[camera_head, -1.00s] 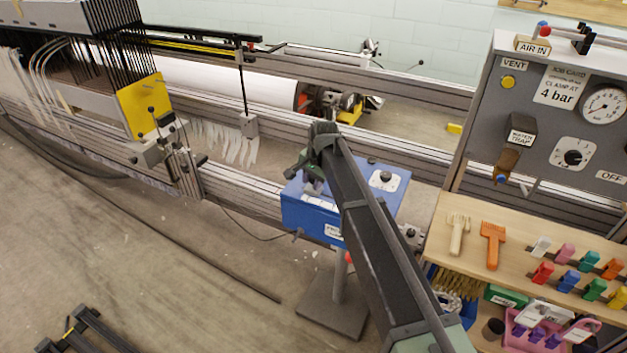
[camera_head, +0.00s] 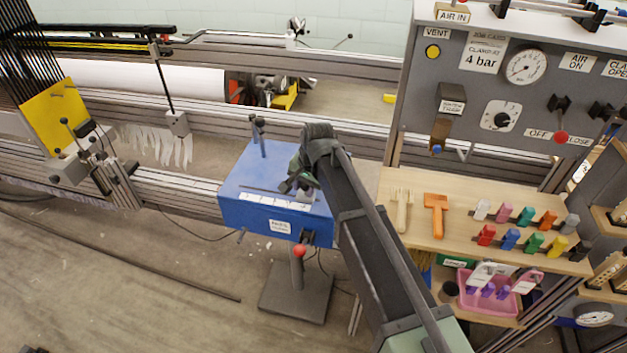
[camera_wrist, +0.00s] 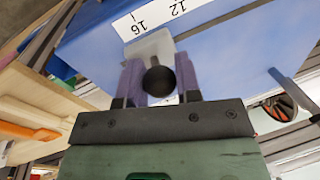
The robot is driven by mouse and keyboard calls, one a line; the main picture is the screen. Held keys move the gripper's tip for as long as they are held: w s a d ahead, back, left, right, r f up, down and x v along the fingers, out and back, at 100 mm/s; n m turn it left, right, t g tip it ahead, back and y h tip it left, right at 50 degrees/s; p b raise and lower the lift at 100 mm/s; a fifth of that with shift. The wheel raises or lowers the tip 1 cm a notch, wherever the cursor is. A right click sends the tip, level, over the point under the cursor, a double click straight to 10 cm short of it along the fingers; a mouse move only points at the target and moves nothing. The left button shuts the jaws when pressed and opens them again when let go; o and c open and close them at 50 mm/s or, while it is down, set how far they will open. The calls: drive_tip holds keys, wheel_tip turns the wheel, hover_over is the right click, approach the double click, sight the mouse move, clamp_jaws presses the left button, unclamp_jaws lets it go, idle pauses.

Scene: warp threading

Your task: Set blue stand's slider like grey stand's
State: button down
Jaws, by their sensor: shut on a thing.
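The blue stand (camera_head: 245,180) is a blue box on a post with a white scale strip (camera_head: 262,201) along its top edge. In the wrist view, the scale (camera_wrist: 165,15) reads 12 and 16 upside down. The slider's round black knob (camera_wrist: 158,82) sits between the purple fingers of my gripper (camera_wrist: 158,90), which is shut on it. A pale slider plate (camera_wrist: 150,46) reaches the scale close to the 16. In the head view, my gripper (camera_head: 293,184) is at the right part of the blue stand. I cannot make out a grey stand.
A wooden shelf (camera_head: 470,250) with a beige tool, an orange tool (camera_head: 435,212) and coloured clips stands right of the blue stand. A grey air panel (camera_head: 470,85) rises behind it. Metal rails run behind the stand. The floor at left is mostly clear.

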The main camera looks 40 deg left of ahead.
sight(314, 201)
drive_tip(key=shift+d, duration=0.2)
drive_tip(key=c, duration=0.8)
unclamp_jaws()
drive_tip(key=shift+w+d, duration=0.1)
drive_tip(key=shift+d, duration=0.05)
drive_tip(key=shift+r, duration=0.25)
drive_tip(key=r+p, duration=0.3)
drive_tip(key=d+r+p, duration=0.1)
drive_tip(key=r+p, duration=0.2)
drive_tip(key=p, duration=0.1)
drive_tip(key=d+r+p, duration=0.1)
drive_tip(key=r+p, duration=0.2)
drive_tip(key=r, duration=0.1)
drive_tip(key=shift+w+p, duration=0.2)
drive_tip(key=shift+p, duration=0.1)
drive_tip(key=shift+a, duration=0.1)
